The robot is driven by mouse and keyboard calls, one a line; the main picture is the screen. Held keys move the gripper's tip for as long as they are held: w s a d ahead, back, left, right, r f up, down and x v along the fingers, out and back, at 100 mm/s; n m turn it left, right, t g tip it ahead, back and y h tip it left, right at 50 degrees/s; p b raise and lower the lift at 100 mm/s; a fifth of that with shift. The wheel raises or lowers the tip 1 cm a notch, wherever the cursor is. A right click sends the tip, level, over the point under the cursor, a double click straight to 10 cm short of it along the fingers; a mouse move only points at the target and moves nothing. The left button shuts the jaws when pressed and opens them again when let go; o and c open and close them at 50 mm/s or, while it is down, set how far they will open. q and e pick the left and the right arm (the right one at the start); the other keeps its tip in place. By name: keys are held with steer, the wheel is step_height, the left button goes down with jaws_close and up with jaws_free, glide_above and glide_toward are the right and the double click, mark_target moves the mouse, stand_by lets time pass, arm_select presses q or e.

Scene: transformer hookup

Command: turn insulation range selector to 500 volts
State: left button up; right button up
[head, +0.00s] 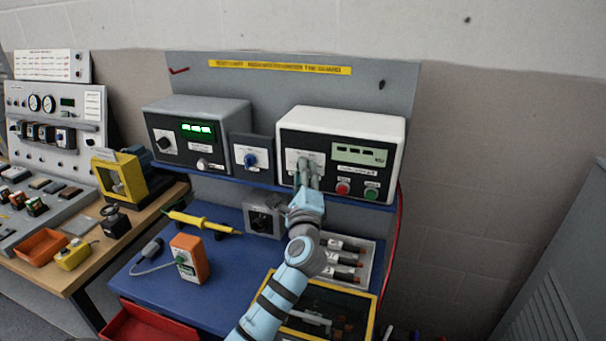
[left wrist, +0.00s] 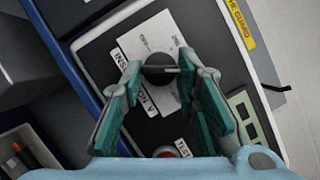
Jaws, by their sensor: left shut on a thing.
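The insulation tester (head: 393,125) is a white box with a black front, standing on the raised shelf. It has a lit display (head: 360,155), a red button (head: 342,188) and a green button (head: 371,194). Its selector plate (head: 291,156) is at the front's left, mostly behind my gripper. My left gripper (head: 306,170) reaches up to this plate. In the left wrist view, the dark round selector knob (left wrist: 159,68) lies between the fingertips, and the left gripper (left wrist: 162,77) is shut on it. The scale markings are too small to read. My right gripper is out of view.
A grey meter with a green display (head: 197,130) and a small blue-knobbed box (head: 250,157) stand to the left. Below are an orange handheld unit (head: 189,258), a yellow probe (head: 203,223), a tray of leads (head: 365,262) and a yellow-rimmed case (head: 372,311).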

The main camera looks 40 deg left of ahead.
arm_select(q)
steer(key=o, duration=1.2)
steer(key=shift+c, duration=0.2)
steer(key=v, duration=1.2)
steer(key=shift+a, duration=0.1)
